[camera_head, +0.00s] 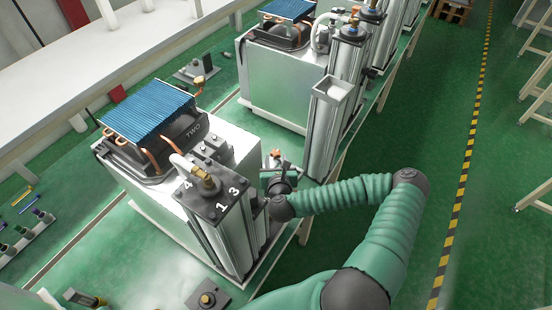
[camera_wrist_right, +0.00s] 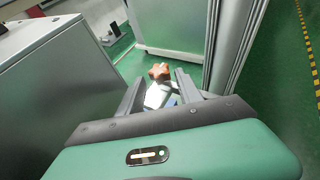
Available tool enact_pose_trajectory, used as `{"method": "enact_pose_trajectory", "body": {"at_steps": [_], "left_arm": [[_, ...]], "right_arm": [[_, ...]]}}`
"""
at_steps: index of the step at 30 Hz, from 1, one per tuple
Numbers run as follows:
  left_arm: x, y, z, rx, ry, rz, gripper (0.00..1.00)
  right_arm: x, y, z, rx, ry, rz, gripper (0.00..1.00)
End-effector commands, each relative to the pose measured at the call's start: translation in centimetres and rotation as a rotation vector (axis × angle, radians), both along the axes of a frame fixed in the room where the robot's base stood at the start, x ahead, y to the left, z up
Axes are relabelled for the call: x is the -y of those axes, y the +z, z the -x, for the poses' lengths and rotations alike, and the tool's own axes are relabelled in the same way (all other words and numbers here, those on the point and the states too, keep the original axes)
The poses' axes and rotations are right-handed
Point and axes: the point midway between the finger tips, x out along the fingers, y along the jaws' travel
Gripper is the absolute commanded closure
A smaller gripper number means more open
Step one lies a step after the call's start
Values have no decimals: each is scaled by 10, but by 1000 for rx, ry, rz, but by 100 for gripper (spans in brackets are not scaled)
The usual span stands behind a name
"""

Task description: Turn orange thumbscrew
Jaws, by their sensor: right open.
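The orange thumbscrew (camera_head: 276,153) shows beside the columns of the nearest unit, just beyond my right gripper (camera_head: 274,168). In the right wrist view the orange thumbscrew (camera_wrist_right: 160,71) sits on a pale, light-coloured fitting, between and slightly beyond the tips of my right gripper (camera_wrist_right: 159,88). The right jaws are open, one finger on each side of the fitting. I cannot tell whether either finger touches it.
The nearest unit's columns, with a numbered cap (camera_head: 213,190), stand close left of my right gripper. Another tall column (camera_head: 325,130) stands to its right. A blue-finned cooler (camera_head: 150,105) sits on the unit.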

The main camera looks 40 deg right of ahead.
Motion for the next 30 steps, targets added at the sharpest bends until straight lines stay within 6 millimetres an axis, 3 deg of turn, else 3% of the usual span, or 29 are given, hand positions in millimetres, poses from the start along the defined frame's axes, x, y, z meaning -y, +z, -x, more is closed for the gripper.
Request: {"method": "enact_pose_trajectory", "body": {"at_steps": [6,15,24,30], "left_arm": [[0,9,1,-2,0,0,64],[0,9,1,-2,0,0,64],[0,9,1,-2,0,0,64],[0,8,1,-2,0,0,64]], "right_arm": [[15,-9,-20,1,1,0,58],[19,-14,-24,0,2,-1,59],[18,-14,-23,0,2,-1,99],[19,-14,-23,-1,3,-1,100]]}}
